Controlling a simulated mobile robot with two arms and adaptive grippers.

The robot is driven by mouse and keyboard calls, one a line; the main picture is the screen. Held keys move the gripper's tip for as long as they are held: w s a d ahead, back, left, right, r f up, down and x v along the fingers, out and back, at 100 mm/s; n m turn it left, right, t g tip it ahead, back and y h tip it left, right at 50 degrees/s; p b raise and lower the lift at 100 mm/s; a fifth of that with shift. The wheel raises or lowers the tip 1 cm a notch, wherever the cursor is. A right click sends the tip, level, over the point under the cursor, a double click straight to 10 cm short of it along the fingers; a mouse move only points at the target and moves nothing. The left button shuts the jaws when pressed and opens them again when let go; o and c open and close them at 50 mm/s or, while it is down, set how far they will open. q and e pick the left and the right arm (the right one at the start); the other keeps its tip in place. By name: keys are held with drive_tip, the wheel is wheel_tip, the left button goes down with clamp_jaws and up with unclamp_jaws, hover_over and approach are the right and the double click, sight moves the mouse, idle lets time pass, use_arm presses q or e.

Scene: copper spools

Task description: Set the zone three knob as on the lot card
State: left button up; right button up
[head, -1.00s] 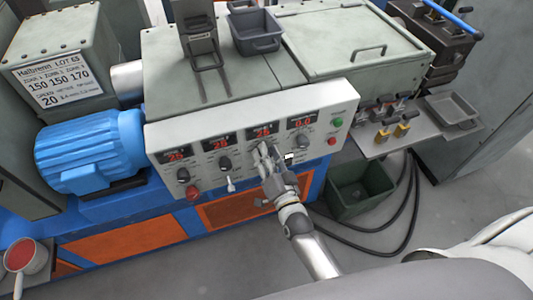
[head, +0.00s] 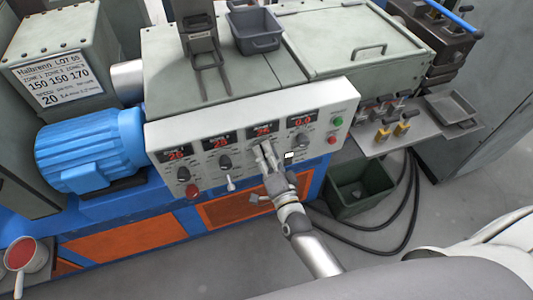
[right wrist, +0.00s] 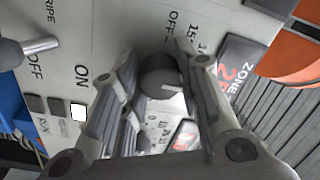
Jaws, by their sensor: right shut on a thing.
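The control panel (head: 250,128) has a row of dark knobs under red displays. The zone three knob (right wrist: 160,78), third from the left, shows in the right wrist view as a dark round knob with a pale pointer line. My right gripper (head: 264,152) is shut on this knob, with one finger on each side; the fingers hide it in the head view. The lot card (head: 58,80) on the grey box at left lists 150, 150, 170 for the zones and 20 for speed. The display above the gripped knob (head: 263,130) is too blurred to read surely. My left gripper is not in view.
Two other knobs (head: 225,162) and (head: 302,142) flank the gripped one. A lit white switch (head: 289,155) is close right of my gripper. A green bin (head: 360,190) stands below.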

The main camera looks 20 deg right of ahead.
drive_tip(key=o, duration=1)
drive_tip(key=shift+o, duration=0.2)
drive_tip(key=s, duration=1.2)
drive_tip(key=shift+d+f, duration=0.25)
drive_tip(key=shift+f, duration=0.05)
drive_tip(key=shift+f, duration=0.1)
